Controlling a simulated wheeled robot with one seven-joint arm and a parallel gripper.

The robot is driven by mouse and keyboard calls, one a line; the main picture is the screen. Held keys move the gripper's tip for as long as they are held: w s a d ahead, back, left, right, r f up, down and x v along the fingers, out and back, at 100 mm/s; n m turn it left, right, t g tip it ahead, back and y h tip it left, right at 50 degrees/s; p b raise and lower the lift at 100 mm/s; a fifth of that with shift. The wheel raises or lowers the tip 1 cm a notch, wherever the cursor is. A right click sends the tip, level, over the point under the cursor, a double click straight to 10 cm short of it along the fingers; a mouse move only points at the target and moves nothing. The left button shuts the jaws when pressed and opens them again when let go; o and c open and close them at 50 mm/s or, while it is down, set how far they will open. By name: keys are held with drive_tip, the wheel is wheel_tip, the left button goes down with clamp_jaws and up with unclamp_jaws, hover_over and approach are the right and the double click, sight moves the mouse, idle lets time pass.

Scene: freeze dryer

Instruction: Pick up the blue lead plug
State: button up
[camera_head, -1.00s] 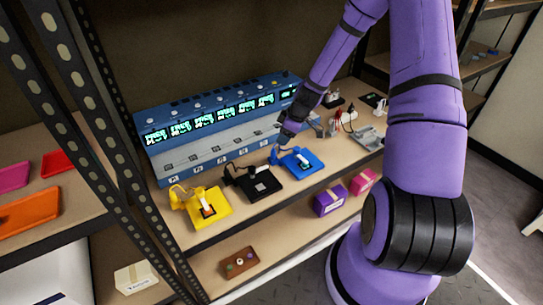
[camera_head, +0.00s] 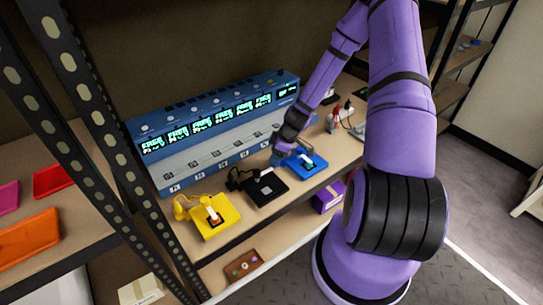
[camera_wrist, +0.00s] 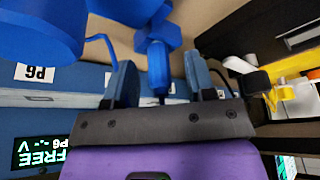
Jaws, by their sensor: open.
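My gripper (camera_wrist: 160,82) is open, with one dark finger on each side of a blue plug-like piece (camera_wrist: 158,65), which looks like the blue lead plug. I cannot tell whether the fingers touch it. In the head view my gripper (camera_head: 283,146) is low at the blue tray's left back corner, hiding most of the plug there. The blue tray (camera_head: 312,167) sits on the shelf in front of the blue machine. A thin blue cable (camera_wrist: 105,40) and larger blue parts (camera_wrist: 38,25) show beside the fingers in the wrist view.
The blue machine (camera_head: 215,140) with several lit displays stands close behind my gripper. A black tray (camera_head: 268,190) and a yellow tray (camera_head: 222,222), each with a lead, lie to the left. A metal shelf post (camera_head: 130,190) stands farther left.

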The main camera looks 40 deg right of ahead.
drive_tip(key=shift+c, duration=0.2)
clamp_jaws()
drive_tip(key=shift+r, duration=0.1)
